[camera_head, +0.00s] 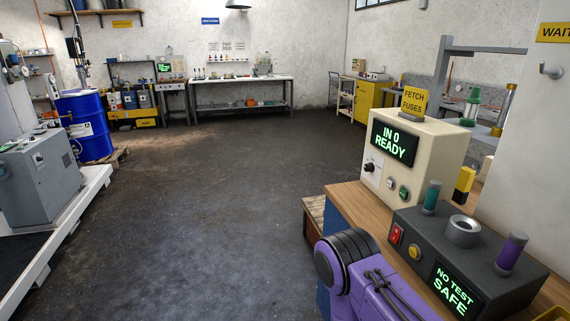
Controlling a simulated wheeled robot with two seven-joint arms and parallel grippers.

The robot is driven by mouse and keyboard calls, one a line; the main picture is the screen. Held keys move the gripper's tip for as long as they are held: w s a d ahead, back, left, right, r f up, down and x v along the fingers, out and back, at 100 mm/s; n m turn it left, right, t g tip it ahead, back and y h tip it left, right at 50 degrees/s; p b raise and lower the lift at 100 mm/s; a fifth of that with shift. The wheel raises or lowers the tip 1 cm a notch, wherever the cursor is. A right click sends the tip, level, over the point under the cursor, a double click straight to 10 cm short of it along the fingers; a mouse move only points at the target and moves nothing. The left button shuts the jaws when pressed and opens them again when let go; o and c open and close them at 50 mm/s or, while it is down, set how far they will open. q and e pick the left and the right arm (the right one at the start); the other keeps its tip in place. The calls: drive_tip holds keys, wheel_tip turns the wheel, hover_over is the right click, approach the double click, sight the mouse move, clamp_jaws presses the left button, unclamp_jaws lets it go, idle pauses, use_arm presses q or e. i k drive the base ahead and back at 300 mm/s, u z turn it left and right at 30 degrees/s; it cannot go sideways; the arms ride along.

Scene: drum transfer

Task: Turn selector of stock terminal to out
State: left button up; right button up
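The stock terminal (440,150) is a cream box on the wooden bench at the right. Its dark screen (393,144) reads "IN 0 READY" in green. The selector (370,167) is a small black knob on a pale dial at the lower left of its front face; its pointer is too small to read. A pale button (390,183) and a green button (403,194) sit to the right of the selector. Neither of my grippers is in view. A purple link of my arm shows at the bottom, in front of the bench.
A dark fuse tester (465,262) reading "NO TEST SAFE" stands on the bench (345,197) nearer than the terminal. A yellow "FETCH FUSES" sign (414,101) tops the terminal. A blue drum (85,125) and grey cabinet (42,180) stand left. The middle floor is clear.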

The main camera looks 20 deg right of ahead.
sight(369, 166)
drive_tip(key=u, duration=0.25)
drive_tip(key=i, duration=1.75)
drive_tip(key=z, duration=2.9)
